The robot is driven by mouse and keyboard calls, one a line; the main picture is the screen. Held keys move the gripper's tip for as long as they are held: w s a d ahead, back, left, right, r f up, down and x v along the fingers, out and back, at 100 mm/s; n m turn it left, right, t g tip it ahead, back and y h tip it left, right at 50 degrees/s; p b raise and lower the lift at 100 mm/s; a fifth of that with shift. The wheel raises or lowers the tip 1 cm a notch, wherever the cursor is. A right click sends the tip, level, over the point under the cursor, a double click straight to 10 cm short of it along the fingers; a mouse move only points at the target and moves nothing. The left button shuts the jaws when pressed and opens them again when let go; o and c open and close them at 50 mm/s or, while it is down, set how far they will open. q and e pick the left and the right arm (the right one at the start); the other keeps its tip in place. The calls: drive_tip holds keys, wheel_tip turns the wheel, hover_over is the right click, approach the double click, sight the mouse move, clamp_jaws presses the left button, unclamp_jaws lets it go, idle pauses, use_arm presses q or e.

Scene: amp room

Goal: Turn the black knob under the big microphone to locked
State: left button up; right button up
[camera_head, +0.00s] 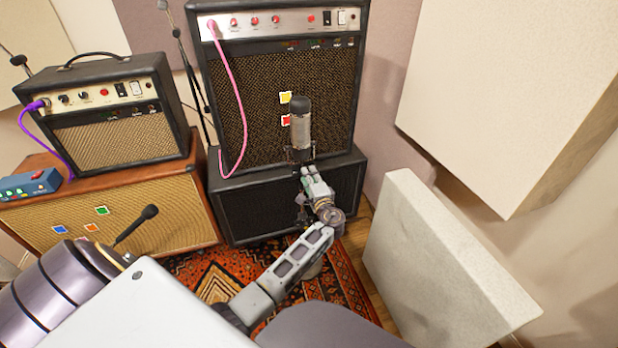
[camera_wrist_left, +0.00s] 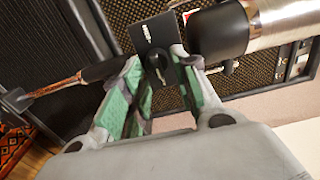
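The big microphone (camera_head: 300,128) stands upright in front of the large amp in the head view, with a dark top and silver body. In the left wrist view its black and silver body (camera_wrist_left: 220,32) is at the upper right. A black plate (camera_wrist_left: 150,34) with a pale marking sits beside it. In the head view the left gripper (camera_head: 309,172) is just below the microphone. My right gripper is out of view.
The large amp (camera_head: 335,90) stands on a black cabinet (camera_head: 235,208) behind the microphone. A smaller amp (camera_head: 105,140) is at left. A handheld microphone (camera_head: 148,212) points up nearby. A pale panel (camera_head: 430,265) stands close at right. A dark rod (camera_wrist_left: 60,85) shows left of the gripper.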

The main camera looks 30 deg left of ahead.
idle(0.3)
use_arm(q)
drive_tip(key=v, duration=1.2)
idle(0.7)
